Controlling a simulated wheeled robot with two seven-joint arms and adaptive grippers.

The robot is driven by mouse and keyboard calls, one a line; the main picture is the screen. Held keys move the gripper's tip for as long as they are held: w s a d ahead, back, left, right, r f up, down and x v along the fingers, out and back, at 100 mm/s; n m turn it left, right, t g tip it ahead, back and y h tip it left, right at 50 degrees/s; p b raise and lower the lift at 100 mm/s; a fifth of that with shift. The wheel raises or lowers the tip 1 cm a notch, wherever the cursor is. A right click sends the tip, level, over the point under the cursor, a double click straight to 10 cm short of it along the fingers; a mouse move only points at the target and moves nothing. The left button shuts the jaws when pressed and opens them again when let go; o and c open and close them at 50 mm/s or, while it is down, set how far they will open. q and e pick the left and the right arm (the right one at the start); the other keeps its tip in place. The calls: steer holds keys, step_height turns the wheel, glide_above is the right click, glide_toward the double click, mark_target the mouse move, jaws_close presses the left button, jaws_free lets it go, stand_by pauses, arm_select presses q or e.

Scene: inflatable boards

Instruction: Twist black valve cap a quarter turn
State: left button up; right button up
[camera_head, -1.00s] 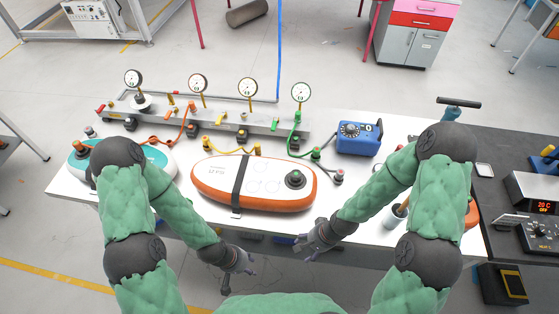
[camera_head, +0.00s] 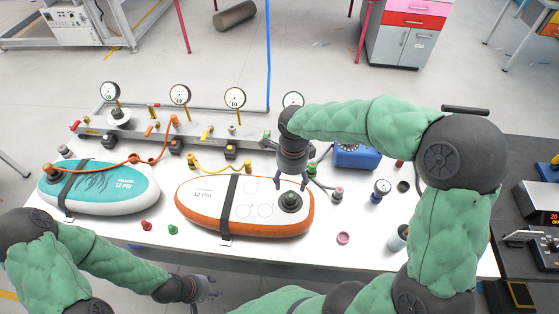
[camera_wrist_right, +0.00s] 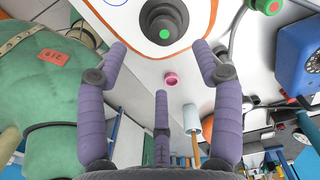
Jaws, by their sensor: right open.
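The black valve cap (camera_head: 291,201), with a green centre, sits on the right end of the orange-edged white board (camera_head: 215,212). In the right wrist view the cap (camera_wrist_right: 163,22) shows at the top, beyond the fingertips. My right gripper (camera_head: 291,184) points down just above the cap, apart from it as far as I can see. In its wrist view its purple fingers (camera_wrist_right: 160,62) are spread open with nothing between them. My left gripper (camera_head: 210,287) is low at the table's front edge, away from the board; its finger opening is too small to judge.
A teal board (camera_head: 105,187) lies at left. A manifold with gauges (camera_head: 180,95) runs along the back. A blue box (camera_head: 358,156) stands behind the right arm. Small red (camera_head: 147,226), green (camera_head: 173,230) and pink (camera_head: 343,238) caps lie along the front.

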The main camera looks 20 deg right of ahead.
mark_target(291, 196)
steer(key=shift+m, duration=0.4)
steer(key=f, duration=0.3)
steer(key=f+b, duration=0.1)
steer(key=f, duration=0.2)
steer(key=f+b, duration=0.1)
steer(key=f, duration=0.3)
steer(key=shift+d, duration=0.25)
steer(key=shift+r, duration=0.1)
steer(key=shift+c, duration=0.3)
steer(key=c, duration=1.2)
steer(key=shift+o, duration=1.1)
steer(key=shift+c, duration=0.6)
steer(key=n, duration=0.5)
